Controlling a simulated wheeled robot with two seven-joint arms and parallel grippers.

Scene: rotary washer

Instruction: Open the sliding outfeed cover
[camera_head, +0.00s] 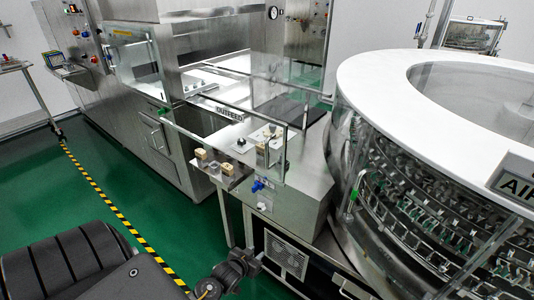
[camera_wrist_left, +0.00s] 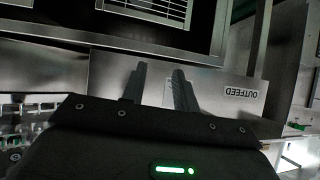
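A clear outfeed cover (camera_head: 222,138) stands in front of the outfeed section in the head view, its panels reaching from the left machine toward the round washer. An OUTFEED label (camera_head: 229,113) shows behind it; in the left wrist view an OUTFEED label (camera_wrist_left: 240,92) appears upside down on a metal face. My left gripper (camera_head: 248,264) is low at the bottom centre, below and apart from the cover. In the left wrist view its two dark fingers (camera_wrist_left: 157,80) are spread with nothing between them. My right gripper is in neither view.
The round washer (camera_head: 390,75) with its white rim fills the right. A steel cabinet with a vent grille (camera_head: 286,255) stands beside my left gripper. Small beige blocks and a blue fitting (camera_head: 257,186) sit below the cover. Green floor with a striped line (camera_head: 97,192) is clear on the left.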

